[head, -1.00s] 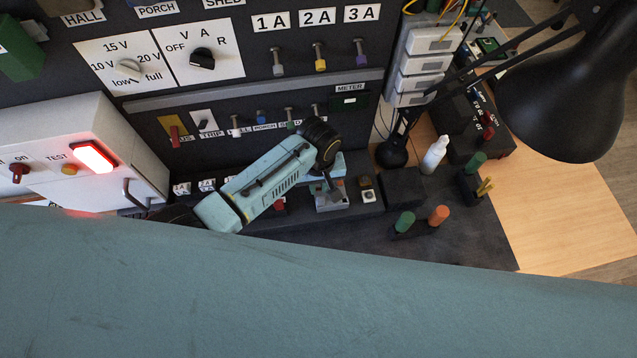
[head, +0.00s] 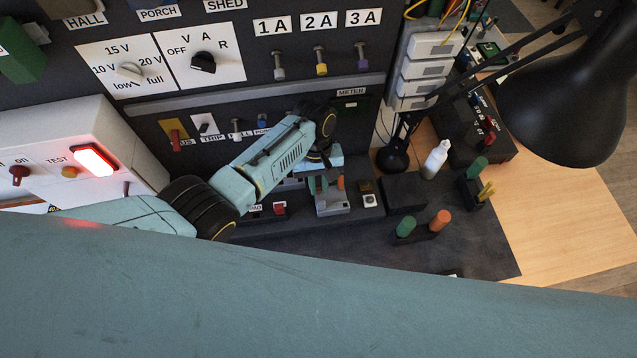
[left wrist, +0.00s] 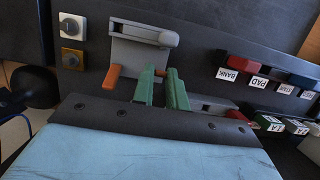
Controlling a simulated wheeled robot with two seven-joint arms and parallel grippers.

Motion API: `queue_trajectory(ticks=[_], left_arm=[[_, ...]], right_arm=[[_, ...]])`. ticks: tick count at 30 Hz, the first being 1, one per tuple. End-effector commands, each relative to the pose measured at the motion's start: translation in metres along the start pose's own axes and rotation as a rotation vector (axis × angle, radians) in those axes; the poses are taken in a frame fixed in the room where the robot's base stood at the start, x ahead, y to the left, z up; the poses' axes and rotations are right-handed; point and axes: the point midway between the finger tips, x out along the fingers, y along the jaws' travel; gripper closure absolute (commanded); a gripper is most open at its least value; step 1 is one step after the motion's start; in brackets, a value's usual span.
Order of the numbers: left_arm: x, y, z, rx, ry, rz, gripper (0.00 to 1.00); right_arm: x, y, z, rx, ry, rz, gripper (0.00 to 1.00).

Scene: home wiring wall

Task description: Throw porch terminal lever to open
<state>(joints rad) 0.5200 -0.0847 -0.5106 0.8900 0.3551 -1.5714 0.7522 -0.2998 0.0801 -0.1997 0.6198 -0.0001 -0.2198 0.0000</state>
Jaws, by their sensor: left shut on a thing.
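A grey terminal block (head: 333,204) sits on the dark bench ledge below the panel. One orange lever (head: 341,183) stands on it, and it also shows in the left wrist view (left wrist: 111,77). My left gripper (head: 317,185) reaches down to the block. In the left wrist view its green fingers (left wrist: 162,88) are close together beside that lever. A bit of a second orange lever shows between them, and the fingers are shut on it. The fingers hide most of this lever, and no label on it can be read. My right gripper is not in view.
A red switch (head: 280,208) is left of the block. Green and orange pegs (head: 439,220), a white bottle (head: 436,158) and a black lamp (head: 560,100) stand further right.

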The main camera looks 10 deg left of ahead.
Motion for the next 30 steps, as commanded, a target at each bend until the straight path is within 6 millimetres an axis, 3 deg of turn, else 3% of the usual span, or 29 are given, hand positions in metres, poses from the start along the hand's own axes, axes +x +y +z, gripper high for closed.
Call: queue_trajectory(ticks=[1, 2, 3, 7, 30], left_arm=[[0.0004, -0.0007, -0.0001, 0.000, 0.001, -0.001, 1.00], [0.0004, -0.0007, -0.0001, 0.000, 0.001, -0.001, 0.84], [0.0004, -0.0007, -0.0001, 0.000, 0.001, -0.001, 0.79], [0.0003, -0.0005, 0.0000, 0.000, 0.001, -0.001, 0.64], [0.0017, -0.0013, 0.0037, 0.000, 0.070, -0.004, 0.64]], right_arm=[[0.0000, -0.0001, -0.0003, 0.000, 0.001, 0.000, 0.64], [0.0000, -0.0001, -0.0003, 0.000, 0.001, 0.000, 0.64], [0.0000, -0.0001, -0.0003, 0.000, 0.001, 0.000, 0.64], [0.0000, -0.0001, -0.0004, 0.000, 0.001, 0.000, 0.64], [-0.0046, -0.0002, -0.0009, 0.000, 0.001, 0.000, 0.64]])
